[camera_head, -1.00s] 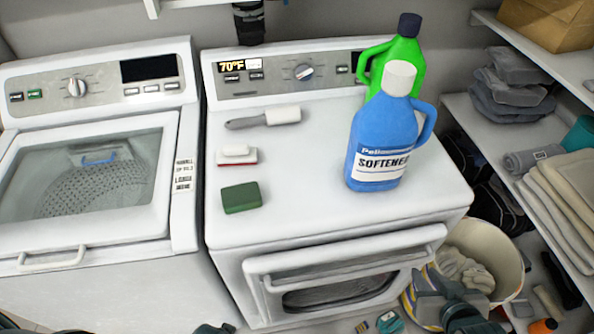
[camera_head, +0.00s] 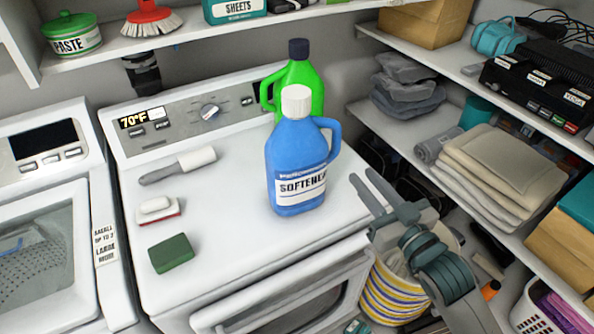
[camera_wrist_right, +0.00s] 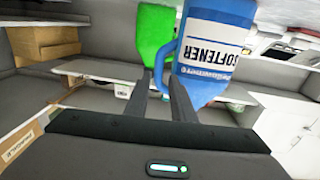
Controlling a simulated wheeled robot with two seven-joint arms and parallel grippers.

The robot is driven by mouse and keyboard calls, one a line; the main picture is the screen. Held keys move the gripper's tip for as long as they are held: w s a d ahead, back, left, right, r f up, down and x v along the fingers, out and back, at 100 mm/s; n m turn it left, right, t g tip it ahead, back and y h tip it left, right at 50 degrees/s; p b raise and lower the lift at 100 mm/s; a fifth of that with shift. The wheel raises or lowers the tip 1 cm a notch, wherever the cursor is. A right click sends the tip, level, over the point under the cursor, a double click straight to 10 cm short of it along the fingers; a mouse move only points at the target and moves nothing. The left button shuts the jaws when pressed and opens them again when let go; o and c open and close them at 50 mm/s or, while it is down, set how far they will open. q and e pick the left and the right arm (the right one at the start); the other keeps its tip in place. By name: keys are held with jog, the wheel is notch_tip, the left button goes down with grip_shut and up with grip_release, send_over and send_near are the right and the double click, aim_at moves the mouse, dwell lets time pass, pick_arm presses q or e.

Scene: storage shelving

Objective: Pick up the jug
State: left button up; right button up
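A blue jug (camera_head: 292,165) with a white cap and a "SOFTENER" label stands upright on the white dryer top (camera_head: 226,225). Its handle is on its right side. A green jug (camera_head: 310,88) with a dark cap stands behind it, partly hidden. My right gripper (camera_head: 361,176) is to the right of the blue jug, apart from it, with two separated fingers and nothing between them. In the right wrist view, which is upside down, the blue jug (camera_wrist_right: 214,52) and the green jug (camera_wrist_right: 154,38) appear beyond the open fingers (camera_wrist_right: 160,78). My left gripper is out of view.
Shelves with folded towels (camera_head: 490,180) stand on the right. A striped basket (camera_head: 392,290) is below my right arm. A shelf overhangs the back.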

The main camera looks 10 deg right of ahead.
aim_at(338, 147)
dwell(0.3)
jog(key=p+x, duration=0.3)
jog(key=x, duration=0.7)
jog(key=shift+w+r+p, duration=0.1)
jog(key=shift+w+p, duration=0.05)
jog(key=shift+p, duration=0.15)
jog(key=shift+w+a, duration=0.25)
jog(key=shift+w, duration=0.35)
jog(key=shift+w, duration=0.1)
jog(key=shift+w, duration=0.25)
jog(key=p+x, duration=0.2)
jog(key=x, duration=0.3)
jog(key=shift+a, duration=0.15)
